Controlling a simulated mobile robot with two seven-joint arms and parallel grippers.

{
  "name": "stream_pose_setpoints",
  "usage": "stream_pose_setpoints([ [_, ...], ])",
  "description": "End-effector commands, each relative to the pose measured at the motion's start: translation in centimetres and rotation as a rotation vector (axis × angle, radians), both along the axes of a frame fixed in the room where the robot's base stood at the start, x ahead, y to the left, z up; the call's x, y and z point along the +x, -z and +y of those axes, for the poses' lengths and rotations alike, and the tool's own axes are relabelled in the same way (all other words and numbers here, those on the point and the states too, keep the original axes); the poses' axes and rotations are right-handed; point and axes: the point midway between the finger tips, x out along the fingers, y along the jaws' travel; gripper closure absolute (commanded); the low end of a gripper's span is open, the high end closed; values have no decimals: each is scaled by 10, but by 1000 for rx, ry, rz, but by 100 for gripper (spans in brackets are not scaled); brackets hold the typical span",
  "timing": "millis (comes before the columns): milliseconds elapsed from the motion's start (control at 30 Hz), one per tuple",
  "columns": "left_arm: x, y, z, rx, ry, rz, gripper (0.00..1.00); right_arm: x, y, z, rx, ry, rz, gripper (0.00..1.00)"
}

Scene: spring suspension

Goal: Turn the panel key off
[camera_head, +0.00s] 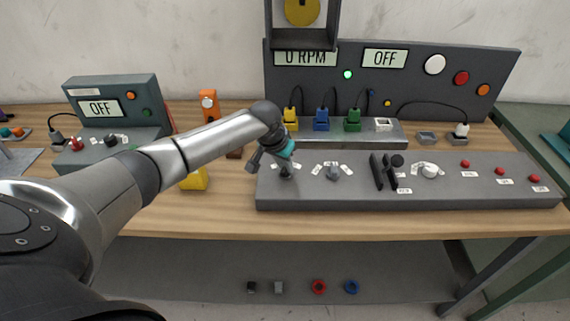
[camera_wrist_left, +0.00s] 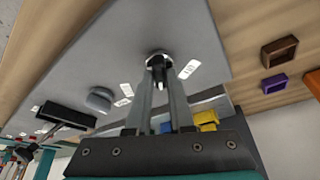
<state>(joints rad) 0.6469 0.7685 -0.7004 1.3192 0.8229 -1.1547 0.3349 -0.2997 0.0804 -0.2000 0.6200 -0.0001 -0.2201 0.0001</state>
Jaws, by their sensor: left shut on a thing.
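The panel key (camera_wrist_left: 157,56) stands at the left end of the sloped grey control console (camera_head: 310,203), between two small white labels. My left gripper (camera_head: 285,173) reaches down to it from the left and is shut on it. In the left wrist view the fingers (camera_wrist_left: 160,75) close around the key's dark grip, with a metal collar showing behind it. The fingers hide most of the key, and I cannot read which label it points to. My right gripper is not in view.
Right of the key are a grey knob (camera_head: 333,172), a black lever (camera_head: 383,170), a white knob (camera_head: 430,171) and red buttons (camera_head: 501,171). Behind, the panel displays read 0 RPM (camera_head: 306,58) and OFF (camera_head: 385,58). A yellow block (camera_head: 194,179) lies left of the console.

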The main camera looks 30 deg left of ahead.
Motion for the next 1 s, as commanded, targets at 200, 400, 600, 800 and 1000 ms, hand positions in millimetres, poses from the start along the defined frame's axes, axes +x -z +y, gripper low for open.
stream_pose_setpoints([
  [200, 0, 0, 0, 0, -4, 1, 100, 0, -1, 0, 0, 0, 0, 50],
  [400, 0, -2, -1, -1, -50, 2, 100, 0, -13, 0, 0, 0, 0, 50],
  [600, -1, -4, -3, -3, -170, 4, 100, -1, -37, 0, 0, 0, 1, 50],
  [800, -1, -4, -4, -3, -347, 6, 100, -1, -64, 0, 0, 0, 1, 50],
  [1000, 0, -3, -5, -5, -539, 5, 100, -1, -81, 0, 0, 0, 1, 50],
])
